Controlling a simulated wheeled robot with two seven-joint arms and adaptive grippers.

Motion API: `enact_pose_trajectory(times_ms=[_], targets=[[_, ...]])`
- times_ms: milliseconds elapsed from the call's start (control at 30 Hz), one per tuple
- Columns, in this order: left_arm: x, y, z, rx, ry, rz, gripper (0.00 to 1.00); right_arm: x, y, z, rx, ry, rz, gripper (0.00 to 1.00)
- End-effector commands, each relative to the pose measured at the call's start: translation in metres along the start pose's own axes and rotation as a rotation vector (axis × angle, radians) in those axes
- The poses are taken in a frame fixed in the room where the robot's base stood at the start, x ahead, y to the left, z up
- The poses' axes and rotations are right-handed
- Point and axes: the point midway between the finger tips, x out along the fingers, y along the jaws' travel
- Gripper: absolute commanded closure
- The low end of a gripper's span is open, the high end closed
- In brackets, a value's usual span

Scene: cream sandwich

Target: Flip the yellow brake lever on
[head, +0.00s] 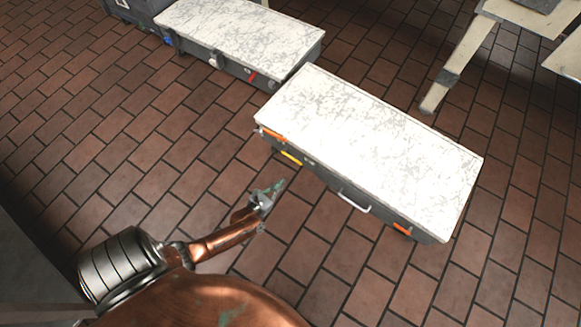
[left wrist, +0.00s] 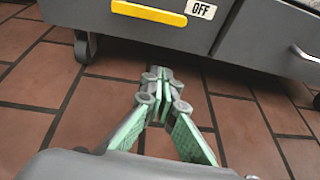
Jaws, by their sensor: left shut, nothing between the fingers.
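The yellow brake lever (head: 291,158) is on the lower front side of the nearer white-topped cart (head: 370,140), toward its left end. In the left wrist view the lever (left wrist: 149,12) is a flat yellow bar on the grey cart side, with an "OFF" label (left wrist: 201,9) just right of it. My left gripper (head: 279,186) is in front of the cart, below and apart from the lever. In the left wrist view its fingers (left wrist: 158,76) are together with nothing between them. My right gripper is in neither view.
The cart has orange parts near its corners, a silver handle (head: 354,201) and caster wheels (left wrist: 84,48). A second white-topped cart (head: 238,38) stands behind at the left. A wooden leg (head: 455,65) stands at upper right. Brick-tiled floor around my gripper is clear.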

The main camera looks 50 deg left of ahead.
Motion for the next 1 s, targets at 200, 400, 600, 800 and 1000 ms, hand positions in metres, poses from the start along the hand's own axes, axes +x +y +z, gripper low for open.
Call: enact_pose_trajectory(times_ms=[200, 400, 600, 800, 1000], targets=[[0.004, 0.003, 0.002, -0.051, -0.002, 0.010, 1.00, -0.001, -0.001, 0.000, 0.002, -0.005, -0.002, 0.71], [0.005, 0.002, 0.002, -0.047, -0.003, 0.009, 1.00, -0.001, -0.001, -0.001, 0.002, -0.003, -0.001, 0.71], [0.021, 0.002, 0.000, -0.045, -0.002, 0.008, 1.00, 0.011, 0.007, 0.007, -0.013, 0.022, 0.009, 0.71], [0.055, 0.002, -0.003, -0.043, 0.000, 0.008, 1.00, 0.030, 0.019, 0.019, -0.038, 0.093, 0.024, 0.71], [0.085, 0.003, -0.002, -0.044, 0.001, 0.008, 1.00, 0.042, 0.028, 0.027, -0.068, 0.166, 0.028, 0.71]])
